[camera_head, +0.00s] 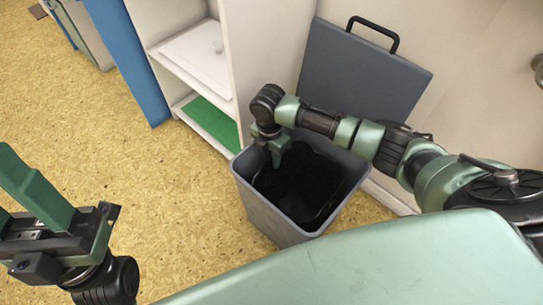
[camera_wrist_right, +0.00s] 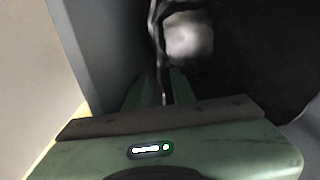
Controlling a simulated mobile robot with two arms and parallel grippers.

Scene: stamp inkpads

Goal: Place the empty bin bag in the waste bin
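The waste bin (camera_head: 262,212) is a grey, open-topped box standing on the floor at the centre of the head view. The black bin bag (camera_head: 300,190) lies inside it, loose and crumpled, below the rim. My right gripper (camera_head: 277,160) points down into the bin near its back left corner. In the right wrist view its fingers (camera_wrist_right: 163,88) are close together, with a dark strip of the bag (camera_wrist_right: 158,40) running between them. My left gripper (camera_head: 30,190) is at the lower left, away from the bin, with nothing visible in it; its finger gap is unclear.
A grey lid with a black handle (camera_head: 360,85) leans on the wall behind the bin. A white shelf unit (camera_head: 240,60) with a green item (camera_head: 208,120) stands behind left, beside a blue panel (camera_head: 135,60). Floor left of the bin is clear.

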